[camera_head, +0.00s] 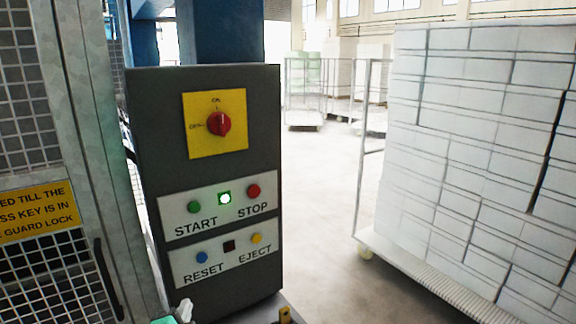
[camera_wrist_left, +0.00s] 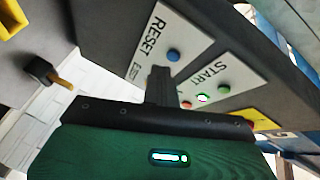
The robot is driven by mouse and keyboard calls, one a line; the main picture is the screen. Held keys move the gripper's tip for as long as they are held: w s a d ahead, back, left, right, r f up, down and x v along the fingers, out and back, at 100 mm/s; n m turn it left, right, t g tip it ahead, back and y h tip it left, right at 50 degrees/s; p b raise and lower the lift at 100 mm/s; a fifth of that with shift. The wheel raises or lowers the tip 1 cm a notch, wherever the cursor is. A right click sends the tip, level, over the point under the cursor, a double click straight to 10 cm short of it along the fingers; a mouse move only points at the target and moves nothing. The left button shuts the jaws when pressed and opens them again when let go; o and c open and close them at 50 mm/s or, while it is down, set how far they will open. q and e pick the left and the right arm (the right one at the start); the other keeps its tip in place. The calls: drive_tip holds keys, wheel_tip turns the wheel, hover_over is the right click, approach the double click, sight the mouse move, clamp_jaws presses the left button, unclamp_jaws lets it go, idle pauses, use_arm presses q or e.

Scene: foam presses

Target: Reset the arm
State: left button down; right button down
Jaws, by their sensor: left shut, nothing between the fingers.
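A dark control box (camera_head: 208,170) stands upright in the middle left of the head view. It carries a red rotary knob (camera_head: 219,123) on a yellow plate, a green START button (camera_head: 194,207), a lit lamp (camera_head: 225,198), a red STOP button (camera_head: 254,190), a blue RESET button (camera_head: 202,257) and a yellow EJECT button (camera_head: 257,239). My left gripper (camera_wrist_left: 160,73) is shut and empty, with its dark fingers pointing at the panel beside the blue RESET button (camera_wrist_left: 173,55). I cannot tell whether it touches the panel. My right gripper is not in view.
A mesh guard (camera_head: 60,130) with a yellow sign (camera_head: 38,210) stands close on the left. A cart stacked with white boxes (camera_head: 490,140) stands on the right. The floor (camera_head: 330,240) between box and cart is clear. More carts stand behind.

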use_arm(q)
drive_tip(key=s+f+n+g, duration=0.6)
drive_tip(key=s+f, duration=0.6)
drive_tip(key=f, duration=0.1)
drive_tip(key=s+f+n+g+h, duration=0.1)
drive_tip(key=s+f+n+g, duration=0.2)
drive_tip(key=s, duration=0.6)
drive_tip(key=s+f+n+g+h, duration=0.1)
drive_tip(key=s+f+n+g, duration=0.2)
drive_tip(key=s, duration=0.6)
wheel_tip(320, 180, down, 34)
drive_tip(key=m+g+b, duration=0.1)
drive_tip(key=g+b, duration=0.1)
drive_tip(key=s+a+f+g+b, duration=0.1)
drive_tip(key=s+a+f+b, duration=0.1)
drive_tip(key=s+f, duration=1.7)
wheel_tip(320, 180, down, 2)
drive_tip(key=shift+s+a+f+m+g, duration=0.1)
drive_tip(key=shift+s+a+m+g, duration=0.15)
drive_tip(key=shift+a, duration=0.3)
